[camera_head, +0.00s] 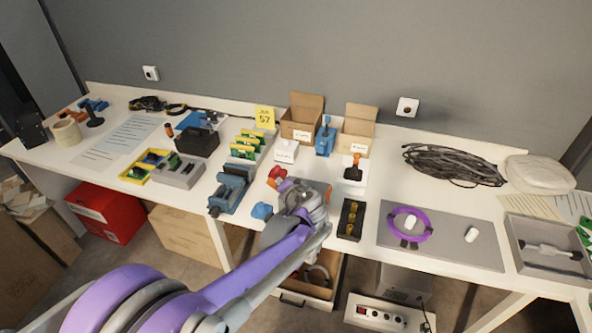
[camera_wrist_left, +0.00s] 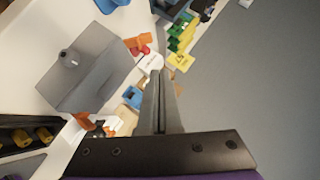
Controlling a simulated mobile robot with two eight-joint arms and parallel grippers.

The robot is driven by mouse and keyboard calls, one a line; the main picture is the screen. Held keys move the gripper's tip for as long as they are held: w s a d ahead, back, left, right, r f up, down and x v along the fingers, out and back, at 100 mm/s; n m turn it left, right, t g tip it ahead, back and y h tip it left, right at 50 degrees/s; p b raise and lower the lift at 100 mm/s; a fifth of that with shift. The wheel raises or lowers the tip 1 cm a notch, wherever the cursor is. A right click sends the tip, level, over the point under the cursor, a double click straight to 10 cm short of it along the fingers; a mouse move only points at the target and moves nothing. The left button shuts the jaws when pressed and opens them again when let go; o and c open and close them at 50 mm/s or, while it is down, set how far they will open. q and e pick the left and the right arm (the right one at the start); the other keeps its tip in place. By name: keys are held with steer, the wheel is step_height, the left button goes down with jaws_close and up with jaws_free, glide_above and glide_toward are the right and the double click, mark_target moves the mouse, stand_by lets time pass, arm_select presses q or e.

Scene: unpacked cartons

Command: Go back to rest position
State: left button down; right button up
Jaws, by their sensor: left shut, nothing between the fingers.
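My left arm comes in from the lower left of the head view and reaches over the front edge of the white table (camera_head: 398,177). My left gripper (camera_head: 291,188) is above the table, partly hidden by its own wrist. In the left wrist view, the left gripper's fingers (camera_wrist_left: 158,78) are pressed together with nothing between them. My right gripper is not in view.
Near the left gripper are a red object (camera_head: 278,172), a blue vise (camera_head: 231,188) and a black tray with brass parts (camera_head: 351,218). Open cartons (camera_head: 302,117) stand at the back. A purple ring (camera_head: 409,224) lies on a grey mat (camera_head: 455,251).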

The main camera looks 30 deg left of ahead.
arm_select(q)
steer(key=s+d+g+h+p, duration=0.1)
steer(key=s+d+h+p, duration=0.2)
steer(key=s+d, duration=0.6)
steer(key=s+d+n+g+h+p, duration=0.1)
steer(key=s+d+h+p, duration=0.3)
steer(key=s+d, duration=0.5)
steer(key=s+h, duration=0.2)
steer(key=s, duration=0.5)
steer(key=shift+s+d+r+n+g, duration=0.15)
steer(key=shift+s+r+n+g, duration=0.15)
steer(key=shift+s+r, duration=0.05)
